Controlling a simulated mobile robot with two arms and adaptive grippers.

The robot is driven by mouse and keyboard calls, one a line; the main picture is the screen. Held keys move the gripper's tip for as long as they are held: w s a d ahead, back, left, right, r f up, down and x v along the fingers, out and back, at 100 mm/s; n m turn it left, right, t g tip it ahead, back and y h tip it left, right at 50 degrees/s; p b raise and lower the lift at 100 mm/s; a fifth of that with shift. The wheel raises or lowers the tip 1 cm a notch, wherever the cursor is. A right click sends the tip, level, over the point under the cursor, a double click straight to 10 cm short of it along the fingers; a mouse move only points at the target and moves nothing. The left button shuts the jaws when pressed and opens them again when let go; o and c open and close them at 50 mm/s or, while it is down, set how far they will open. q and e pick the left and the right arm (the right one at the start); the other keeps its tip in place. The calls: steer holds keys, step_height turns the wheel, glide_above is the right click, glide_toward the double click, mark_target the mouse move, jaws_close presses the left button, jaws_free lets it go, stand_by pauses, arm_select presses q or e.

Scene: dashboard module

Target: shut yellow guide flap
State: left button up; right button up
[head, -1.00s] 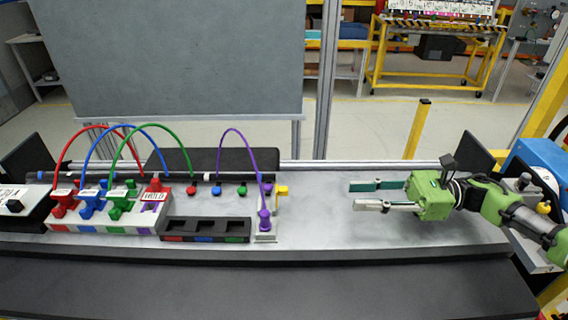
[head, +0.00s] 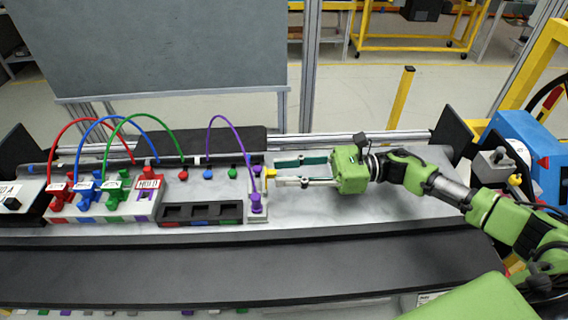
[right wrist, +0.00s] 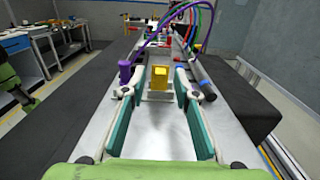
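The yellow guide flap (head: 270,174) is a small yellow piece at the right end of the fixture, beside the purple plug (head: 256,202). In the right wrist view, the flap (right wrist: 160,77) stands upright ahead, between the lines of my two fingers. My right gripper (head: 277,172) is open and empty, pointing left, with its fingertips close to the flap. Whether a finger touches it, I cannot tell. The right wrist view also shows the open fingers (right wrist: 155,92). My left gripper is not in view.
A black tray with empty slots (head: 202,212) lies left of the purple plug. Red, blue and green plugs with arching cables stand further left at the connector block (head: 88,214). A dark rail runs behind. The grey bench (head: 400,205) is clear to the right.

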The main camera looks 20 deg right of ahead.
steer(key=shift+w+a, duration=0.15)
steer(key=shift+a, duration=0.25)
steer(key=shift+c, duration=0.4)
jaws_close()
